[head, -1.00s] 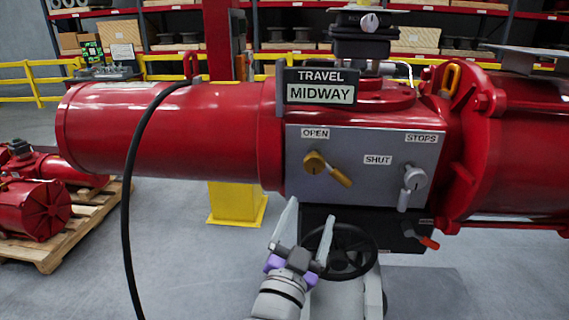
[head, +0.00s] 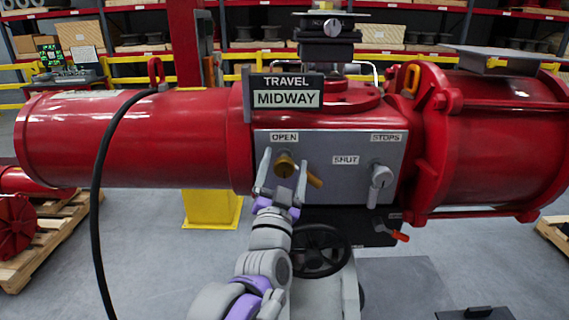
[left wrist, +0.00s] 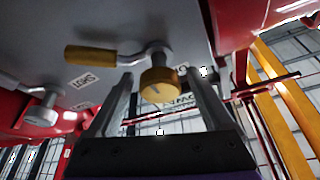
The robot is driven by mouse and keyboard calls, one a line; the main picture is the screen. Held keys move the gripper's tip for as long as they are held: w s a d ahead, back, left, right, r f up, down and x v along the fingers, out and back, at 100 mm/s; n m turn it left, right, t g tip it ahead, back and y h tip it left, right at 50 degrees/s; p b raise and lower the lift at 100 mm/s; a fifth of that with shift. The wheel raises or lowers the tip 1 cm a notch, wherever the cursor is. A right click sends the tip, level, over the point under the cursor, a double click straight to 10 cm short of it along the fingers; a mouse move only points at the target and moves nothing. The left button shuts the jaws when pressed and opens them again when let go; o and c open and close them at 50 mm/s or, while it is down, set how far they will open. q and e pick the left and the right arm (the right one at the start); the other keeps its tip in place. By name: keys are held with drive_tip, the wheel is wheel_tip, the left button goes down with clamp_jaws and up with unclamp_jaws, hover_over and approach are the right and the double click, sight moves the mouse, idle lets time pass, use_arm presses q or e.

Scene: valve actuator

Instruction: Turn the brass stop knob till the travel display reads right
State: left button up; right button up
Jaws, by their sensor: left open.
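The brass stop knob (head: 285,165) is on the grey panel (head: 330,141) under the OPEN label, with its brass handle (head: 314,178) pointing down to the right. My left gripper (head: 283,172) is open, its fingers on either side of the knob in the head view. In the left wrist view the knob (left wrist: 160,82) shows between the two open fingers (left wrist: 160,100); I cannot tell whether they touch it. A grey knob (head: 380,174) is under STOPS, by the SHUT label. The travel display (head: 287,98) reads MIDWAY. My right gripper is not in view.
The red actuator cylinders (head: 130,140) extend to both sides of the panel. A black hose (head: 97,200) hangs at the left. A black handwheel (head: 320,250) and an orange-tipped lever (head: 398,235) are below the panel.

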use_arm(q)
clamp_jaws()
idle(0.5)
drive_tip(key=shift+n, duration=0.5)
